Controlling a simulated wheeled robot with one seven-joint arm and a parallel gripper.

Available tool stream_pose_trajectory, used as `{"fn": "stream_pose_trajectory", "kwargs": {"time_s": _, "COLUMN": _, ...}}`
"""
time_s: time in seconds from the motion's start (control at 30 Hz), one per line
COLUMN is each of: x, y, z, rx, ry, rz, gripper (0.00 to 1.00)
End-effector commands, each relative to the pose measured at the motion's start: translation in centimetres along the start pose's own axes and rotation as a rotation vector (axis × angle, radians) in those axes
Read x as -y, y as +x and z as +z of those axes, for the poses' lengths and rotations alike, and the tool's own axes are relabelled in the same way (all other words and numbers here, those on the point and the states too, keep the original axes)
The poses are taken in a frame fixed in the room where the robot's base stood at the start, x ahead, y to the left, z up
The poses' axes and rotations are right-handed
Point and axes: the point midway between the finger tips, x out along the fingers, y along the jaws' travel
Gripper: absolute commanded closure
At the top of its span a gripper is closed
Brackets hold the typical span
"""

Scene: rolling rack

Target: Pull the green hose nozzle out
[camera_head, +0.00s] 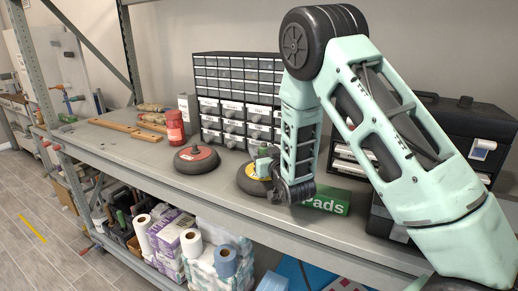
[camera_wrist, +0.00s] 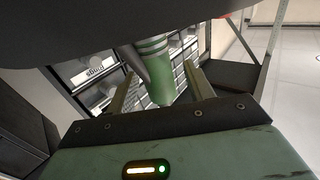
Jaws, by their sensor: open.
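In the wrist view, the green hose nozzle (camera_wrist: 158,78) is a tapered green piece with pale bands near its upper end. My gripper (camera_wrist: 159,68) is open, with one finger on each side of the nozzle. Gaps show between the nozzle and both fingers, and I cannot see contact. The nozzle's upper part runs up behind a large dark shape that hides the rest. In the head view, my arm reaches down to the shelf beside a yellow-and-black disc (camera_head: 254,181). A small green part shows there, but I cannot tell whether it is the nozzle.
A red-and-black disc (camera_head: 197,160), a red can (camera_head: 175,127) and a green "Pads" box (camera_head: 327,200) stand on the grey shelf (camera_head: 115,137). A drawer cabinet (camera_head: 240,90) and a black toolbox (camera_head: 470,125) stand behind. Bare shelf shows at the left front.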

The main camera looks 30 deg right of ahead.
Motion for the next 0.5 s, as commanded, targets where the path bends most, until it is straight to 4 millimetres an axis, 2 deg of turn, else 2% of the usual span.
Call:
{"fn": "stream_pose_trajectory", "kwargs": {"time_s": 0.27, "x": -0.04, "y": -0.13, "z": 0.02, "rx": 0.000, "ry": 0.000, "rz": 0.000, "gripper": 0.47}}
{"fn": "stream_pose_trajectory", "kwargs": {"time_s": 0.33, "x": -0.04, "y": -0.13, "z": 0.02, "rx": 0.000, "ry": 0.000, "rz": 0.000, "gripper": 0.61}}
{"fn": "stream_pose_trajectory", "kwargs": {"time_s": 0.47, "x": -0.03, "y": -0.12, "z": 0.02, "rx": 0.000, "ry": 0.000, "rz": 0.000, "gripper": 0.98}}
{"fn": "stream_pose_trajectory", "kwargs": {"time_s": 0.5, "x": -0.03, "y": -0.12, "z": 0.02, "rx": 0.000, "ry": 0.000, "rz": 0.000, "gripper": 0.98}}
